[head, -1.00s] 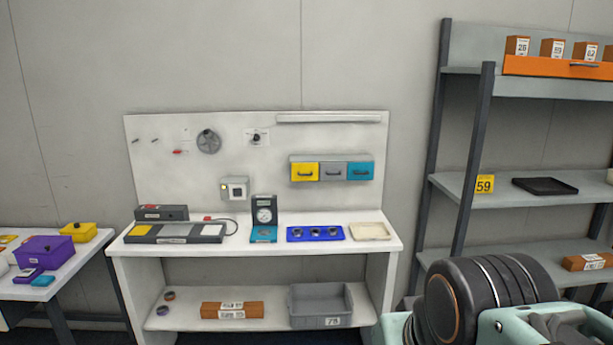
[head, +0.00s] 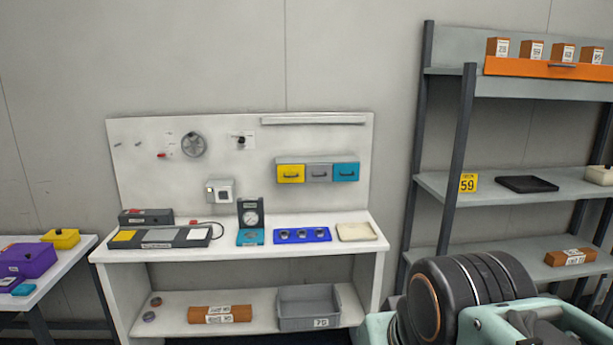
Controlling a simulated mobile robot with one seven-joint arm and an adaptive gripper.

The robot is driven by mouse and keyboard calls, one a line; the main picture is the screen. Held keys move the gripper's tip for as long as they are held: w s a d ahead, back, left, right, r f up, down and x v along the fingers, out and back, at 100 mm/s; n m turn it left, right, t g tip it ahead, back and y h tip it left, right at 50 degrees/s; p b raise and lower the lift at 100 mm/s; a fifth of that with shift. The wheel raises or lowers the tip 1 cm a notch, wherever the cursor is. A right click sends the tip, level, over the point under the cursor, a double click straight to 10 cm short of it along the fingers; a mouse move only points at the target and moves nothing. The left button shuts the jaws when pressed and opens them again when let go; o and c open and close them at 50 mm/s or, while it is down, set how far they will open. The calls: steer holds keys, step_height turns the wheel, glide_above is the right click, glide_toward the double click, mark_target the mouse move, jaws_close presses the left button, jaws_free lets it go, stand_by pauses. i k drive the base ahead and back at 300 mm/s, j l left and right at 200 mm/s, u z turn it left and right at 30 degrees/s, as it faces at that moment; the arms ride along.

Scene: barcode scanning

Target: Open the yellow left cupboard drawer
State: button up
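The yellow drawer (head: 291,174) is the left one of three in a small grey cupboard (head: 317,159) on the white back panel of the workbench. It has a dark handle on its front and looks shut. Beside it are a grey drawer (head: 319,173) and a teal drawer (head: 346,172), which also look shut. My gripper is not in view. Only dark and pale green parts of my own arm show at the lower right, well away from the drawer.
A grey bin (head: 308,307) sits below. Shelving (head: 465,150) stands right; a side table (head: 62,281) stands left.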

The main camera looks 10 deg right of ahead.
mark_target(293, 174)
steer(key=i+l, duration=0.2)
steer(key=i, duration=0.3)
steer(key=i+l, duration=0.2)
steer(key=i, duration=0.3)
steer(key=i+l, duration=0.2)
steer(key=i, duration=0.3)
